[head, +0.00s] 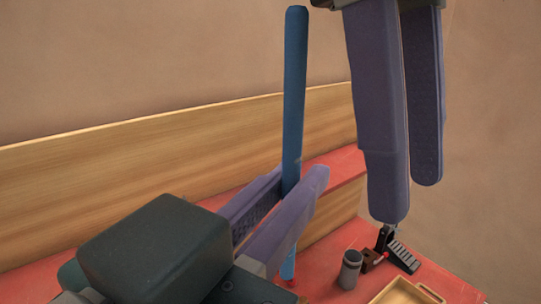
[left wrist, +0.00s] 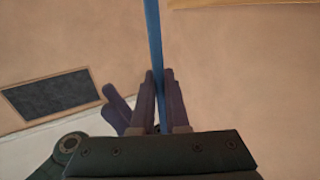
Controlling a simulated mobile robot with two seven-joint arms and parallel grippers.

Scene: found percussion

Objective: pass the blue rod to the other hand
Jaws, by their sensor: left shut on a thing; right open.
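The blue rod (head: 294,90) stands nearly upright in the head view, its top end free and high. My left gripper (head: 300,182) is shut on it low down, with a short lighter blue length showing below the fingers. In the left wrist view the rod (left wrist: 155,45) runs up from between the fingers (left wrist: 158,85). My right gripper (head: 407,200) is open and empty, with its fingers pointing down, to the right of the rod and apart from it. A purple shape beside the left fingers in the left wrist view is not clear to me.
Below is a red table (head: 330,250) with a wooden board (head: 120,168) along its back. At the lower right are a grey cup (head: 350,270), a pale wooden tray (head: 388,296) and a small dark item with a ridged grey part (head: 403,256). The space between the rod and right gripper looks clear.

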